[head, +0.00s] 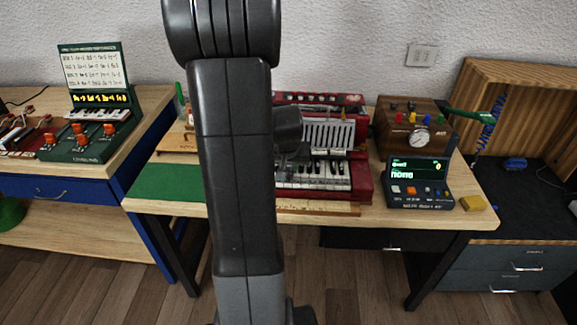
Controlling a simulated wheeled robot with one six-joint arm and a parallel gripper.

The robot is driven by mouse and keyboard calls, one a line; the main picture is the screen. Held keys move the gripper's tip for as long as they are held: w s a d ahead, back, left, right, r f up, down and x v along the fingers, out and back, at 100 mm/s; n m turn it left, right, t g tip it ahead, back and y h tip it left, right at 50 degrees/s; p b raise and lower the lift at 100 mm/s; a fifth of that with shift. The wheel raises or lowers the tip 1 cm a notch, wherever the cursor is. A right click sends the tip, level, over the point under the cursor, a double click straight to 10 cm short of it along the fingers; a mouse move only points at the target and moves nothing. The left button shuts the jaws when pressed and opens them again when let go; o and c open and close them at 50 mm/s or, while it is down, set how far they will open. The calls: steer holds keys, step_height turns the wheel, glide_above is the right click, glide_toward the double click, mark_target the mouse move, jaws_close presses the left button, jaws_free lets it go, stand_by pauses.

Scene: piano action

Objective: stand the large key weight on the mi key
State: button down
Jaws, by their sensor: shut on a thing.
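A red piano-action unit (363,180) with a row of white and black keys (325,174) stands on the middle table, right of my arm. I cannot single out the mi key, and my arm hides the unit's left end. My gripper (291,158) shows only as a small dark shape behind my arm, low over or in front of the keys' left part. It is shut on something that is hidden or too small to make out. I cannot make out the large key weight by sight.
A dark display console (420,183), a wooden box with coloured knobs and a dial (408,122) and a yellow block (473,202) stand on the right. A wooden strip (325,208) lies before the keys. A green mat (170,183) on the left is bare.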

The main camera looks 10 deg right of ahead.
steer(key=shift+f+b, duration=0.6)
steer(key=shift+f, duration=0.05)
stand_by(0.4)
steer(key=c, duration=1.2)
jaws_free()
steer(key=shift+o, duration=0.2)
steer(key=p+v, duration=0.1)
steer(key=v, duration=1.3)
steer(key=shift+f, duration=0.15)
steer(key=b+x, duration=0.1)
steer(key=x, duration=1.2)
steer(key=shift+w+f, duration=0.2)
steer(key=shift+f, duration=0.15)
steer(key=shift+r, duration=0.1)
